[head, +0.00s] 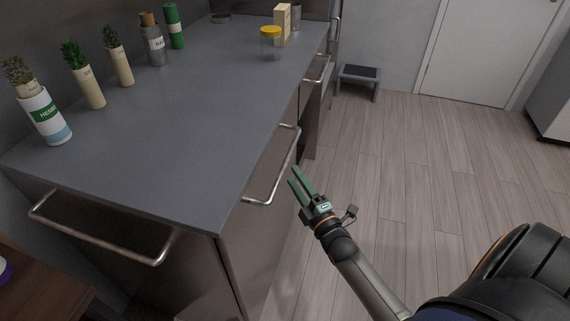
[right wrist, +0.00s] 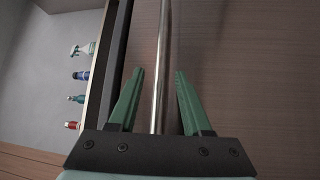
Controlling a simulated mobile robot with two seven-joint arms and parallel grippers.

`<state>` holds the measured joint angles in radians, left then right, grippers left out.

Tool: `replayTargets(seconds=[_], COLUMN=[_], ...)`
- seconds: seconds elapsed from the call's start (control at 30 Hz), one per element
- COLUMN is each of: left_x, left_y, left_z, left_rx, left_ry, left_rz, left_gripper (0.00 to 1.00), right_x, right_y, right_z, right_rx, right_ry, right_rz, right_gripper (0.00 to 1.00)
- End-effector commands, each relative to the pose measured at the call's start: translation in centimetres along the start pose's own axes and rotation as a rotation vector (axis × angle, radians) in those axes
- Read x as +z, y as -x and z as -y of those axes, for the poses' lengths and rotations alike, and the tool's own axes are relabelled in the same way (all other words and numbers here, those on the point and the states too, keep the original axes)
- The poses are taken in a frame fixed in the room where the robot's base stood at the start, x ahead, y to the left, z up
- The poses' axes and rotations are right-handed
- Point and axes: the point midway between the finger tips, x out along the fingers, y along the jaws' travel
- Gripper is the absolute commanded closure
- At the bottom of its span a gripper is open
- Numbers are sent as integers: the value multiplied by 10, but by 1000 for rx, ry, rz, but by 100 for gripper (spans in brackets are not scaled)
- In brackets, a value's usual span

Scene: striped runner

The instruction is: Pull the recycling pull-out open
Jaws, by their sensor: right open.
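The wood-brown front (right wrist: 240,60) with a long metal bar handle (right wrist: 162,60) fills most of the right wrist view. I take this as the recycling pull-out; no label shows. The handle also shows in the head view (head: 283,172), on the side of the grey-topped counter. My right gripper (head: 293,177) has green fingers and is just right of the bar, with its tips close to it. In the right wrist view the gripper (right wrist: 158,75) is open and the bar runs between its fingers. I cannot tell whether they touch it. My left gripper is not in view.
The counter (head: 190,120) carries several bottles, potted herbs and a yellow-lidded jar (head: 270,42). Another bar handle (head: 110,240) is on the near front. A step stool (head: 358,80) stands far back. The wooden floor (head: 420,190) is clear. Several bottles (right wrist: 80,75) show beside the front.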

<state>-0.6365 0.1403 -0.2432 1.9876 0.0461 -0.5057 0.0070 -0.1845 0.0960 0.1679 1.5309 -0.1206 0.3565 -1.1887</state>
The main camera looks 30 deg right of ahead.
Motion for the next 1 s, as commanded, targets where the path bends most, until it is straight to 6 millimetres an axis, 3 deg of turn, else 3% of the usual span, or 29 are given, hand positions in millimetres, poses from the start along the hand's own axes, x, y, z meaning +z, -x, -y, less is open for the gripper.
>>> replayTargets(seconds=[0.1,0.3,0.5,0.77,1.0], left_x=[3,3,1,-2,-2], left_y=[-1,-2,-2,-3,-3], left_z=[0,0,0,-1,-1], left_rx=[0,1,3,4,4], left_ry=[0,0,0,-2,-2], left_rz=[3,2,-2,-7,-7], left_gripper=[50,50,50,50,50], right_x=[0,0,0,0,0], right_y=[-25,-53,-64,-65,-65], right_z=[0,1,1,1,1], right_rx=[2,-1,-2,-2,-2], right_ry=[-1,-1,-2,-2,-2], right_rz=[0,0,1,0,0], right_gripper=[51,51,51,51,76])
